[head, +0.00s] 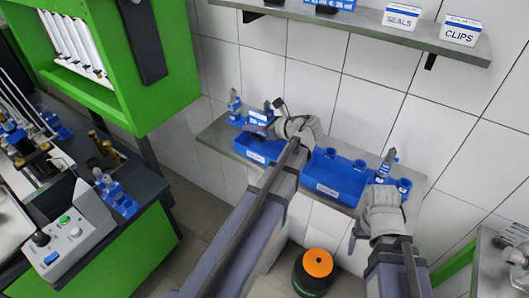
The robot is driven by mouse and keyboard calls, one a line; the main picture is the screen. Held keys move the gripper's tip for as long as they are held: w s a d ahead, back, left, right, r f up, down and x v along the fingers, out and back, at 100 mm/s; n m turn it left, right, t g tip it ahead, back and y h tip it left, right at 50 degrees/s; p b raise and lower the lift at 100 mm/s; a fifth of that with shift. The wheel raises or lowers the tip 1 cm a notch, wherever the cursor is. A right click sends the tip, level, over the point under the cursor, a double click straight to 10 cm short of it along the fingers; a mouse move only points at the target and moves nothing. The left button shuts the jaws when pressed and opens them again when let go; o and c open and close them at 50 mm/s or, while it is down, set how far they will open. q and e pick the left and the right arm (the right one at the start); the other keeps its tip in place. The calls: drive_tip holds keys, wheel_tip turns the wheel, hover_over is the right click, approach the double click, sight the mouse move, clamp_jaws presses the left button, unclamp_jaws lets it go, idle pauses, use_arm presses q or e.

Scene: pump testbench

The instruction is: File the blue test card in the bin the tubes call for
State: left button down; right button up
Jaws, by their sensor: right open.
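My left gripper (272,110) is over the left blue bin (262,151) on the wall ledge. It appears shut on a small flat blue-and-white piece, seemingly the blue test card (257,118), held tilted above the bin; the grip itself is partly hidden. The right blue bin (337,182) has a white label on its front that is too small to read, as has the left bin. A capped tube (235,104) stands upright at the left end of the ledge. Another tube (388,161) stands near the right end. My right gripper (359,228) is open, in front of the ledge's right end.
A shelf (350,22) above carries white boxes marked SEALS (402,16) and CLIPS (461,30). A green cabinet (160,95) and a bench with a control box (72,228) stand at left. An orange-topped black drum (317,264) is on the floor below.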

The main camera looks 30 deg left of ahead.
sight(252, 136)
use_arm(q)
wheel_tip(252, 136, down, 4)
drive_tip(key=b, duration=0.3)
drive_tip(key=shift+f+b, duration=0.2)
drive_tip(key=shift+b, duration=0.15)
use_arm(e)
wheel_tip(252, 136, down, 4)
drive_tip(key=shift+f, duration=0.25)
use_arm(q)
drive_tip(key=c, duration=1)
unclamp_jaws()
drive_tip(key=shift+r, duration=0.1)
use_arm(e)
drive_tip(key=shift+r, duration=0.1)
use_arm(q)
drive_tip(key=p+v, duration=0.3)
drive_tip(key=v, duration=0.4)
drive_tip(key=shift+a, duration=0.1)
drive_tip(key=shift+s+d+r, duration=0.1)
drive_tip(key=shift+d+r, duration=0.05)
drive_tip(key=shift+d, duration=0.3)
use_arm(e)
drive_tip(key=shift+r, duration=1.45)
